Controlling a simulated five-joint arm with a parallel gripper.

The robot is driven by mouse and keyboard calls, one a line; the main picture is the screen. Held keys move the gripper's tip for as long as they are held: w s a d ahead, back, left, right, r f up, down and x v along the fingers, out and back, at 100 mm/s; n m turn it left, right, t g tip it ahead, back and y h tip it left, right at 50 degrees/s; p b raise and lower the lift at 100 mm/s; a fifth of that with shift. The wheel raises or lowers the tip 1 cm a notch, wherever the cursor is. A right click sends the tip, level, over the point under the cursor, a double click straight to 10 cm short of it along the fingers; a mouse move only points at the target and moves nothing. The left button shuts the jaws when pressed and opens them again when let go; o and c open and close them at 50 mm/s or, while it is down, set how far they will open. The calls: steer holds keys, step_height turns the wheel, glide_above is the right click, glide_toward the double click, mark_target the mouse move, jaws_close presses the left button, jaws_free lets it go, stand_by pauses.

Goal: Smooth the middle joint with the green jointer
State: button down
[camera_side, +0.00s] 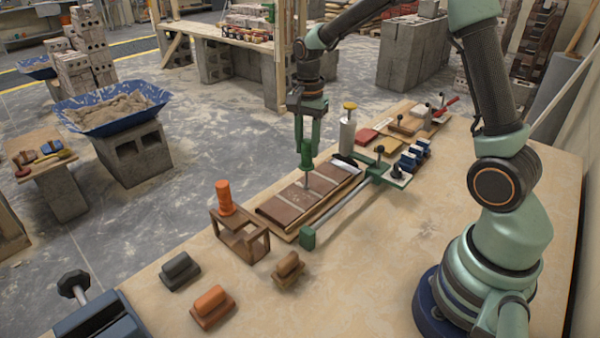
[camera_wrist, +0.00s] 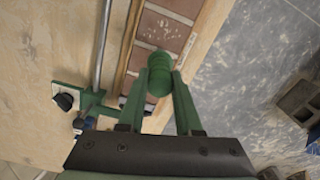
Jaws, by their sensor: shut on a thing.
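My gripper (camera_side: 307,140) is shut on the green jointer (camera_side: 307,158), holding it by its green handle, with its thin shaft pointing down. The wrist view shows the rounded green handle (camera_wrist: 159,76) between my two fingers. Below it is the brick panel (camera_side: 283,207), reddish-brown bricks with pale joints across it. The shaft's lower end is over the panel, near a pale joint around its middle. I cannot tell whether the tip touches. The panel also shows in the wrist view (camera_wrist: 165,32), where the handle hides part of it and the tip.
A green-ended metal rod (camera_side: 345,210) runs along the panel's near side. A wooden holder (camera_side: 240,240) with an orange-handled tool (camera_side: 224,197) stands left of the panel. Grey (camera_side: 180,271), orange (camera_side: 212,307) and brown (camera_side: 288,269) blocks lie in front.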

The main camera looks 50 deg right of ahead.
steer(key=shift+w, duration=0.5)
steer(key=shift+w, duration=0.6)
steer(key=shift+w+f, duration=0.1)
steer(key=shift+w, duration=0.05)
steer(key=shift+w, duration=0.6)
steer(key=shift+r, duration=0.25)
step_height(320, 180, up, 7)
stand_by(0.6)
steer(key=shift+f, duration=0.1)
